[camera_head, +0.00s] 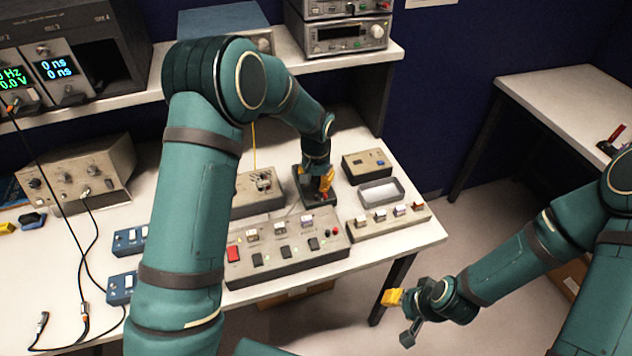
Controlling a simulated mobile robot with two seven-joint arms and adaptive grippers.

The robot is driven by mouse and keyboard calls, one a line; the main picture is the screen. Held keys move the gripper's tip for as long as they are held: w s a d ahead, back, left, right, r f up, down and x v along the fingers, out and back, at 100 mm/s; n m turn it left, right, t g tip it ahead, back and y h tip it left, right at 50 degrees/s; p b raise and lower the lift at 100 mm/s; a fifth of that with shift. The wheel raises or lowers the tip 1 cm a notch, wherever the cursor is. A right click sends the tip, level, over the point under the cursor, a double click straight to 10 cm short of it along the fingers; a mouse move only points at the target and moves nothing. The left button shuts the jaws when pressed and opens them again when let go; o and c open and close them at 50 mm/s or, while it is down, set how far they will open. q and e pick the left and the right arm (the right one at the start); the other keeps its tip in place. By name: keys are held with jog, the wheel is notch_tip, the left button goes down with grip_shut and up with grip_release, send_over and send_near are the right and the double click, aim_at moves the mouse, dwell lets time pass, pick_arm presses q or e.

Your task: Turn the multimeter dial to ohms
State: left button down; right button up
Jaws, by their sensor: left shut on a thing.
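A small dark device, which looks like the multimeter (329,200), lies on the bench behind the grey switch panel. My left gripper (325,190) points down onto it, with orange finger parts showing. It is shut at the top of the device, where the dial sits. The dial itself is hidden by the fingers, so its setting cannot be read. My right gripper (402,316) is open and empty, in the air past the bench's front right edge, with its fingers apart.
The grey switch panel (335,254) with a red button stands in front of the multimeter. To the right are a small grey box (366,165), a shallow tray (381,192) and a strip of switches (389,221). A shelf (385,52) with instruments runs behind.

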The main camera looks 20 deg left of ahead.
aim_at(316, 182)
dwell(0.5)
pick_arm(q)
jog(key=c, duration=0.7)
grip_release()
jog(key=shift+r, duration=0.1)
notch_tip(316, 182, up, 12)
jog(key=shift+f, duration=0.15)
